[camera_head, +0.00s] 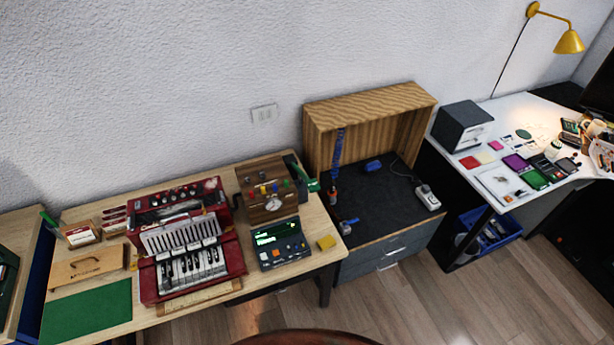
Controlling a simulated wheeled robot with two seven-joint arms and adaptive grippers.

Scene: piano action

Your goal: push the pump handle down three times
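Neither of my grippers is in view. I cannot pick out a pump handle with certainty. A wooden unit with a round white gauge (272,205) and small coloured knobs stands on the light wood table. A dark and green upright part (299,172) is at its right side and appears tilted; its details are too small to tell. An upright blue part (338,148) with a dark, orange-tinged lower end stands in front of the open wooden box on the neighbouring dark-topped cabinet. I cannot tell whether either belongs to a pump.
A red accordion-like keyboard (190,250) stands on the light wood table (100,207), with a dark keypad device (280,243) and yellow block (326,242) to its right. The open wooden box (368,95) backs the dark cabinet top (385,210). A cluttered white desk (510,108) is at right.

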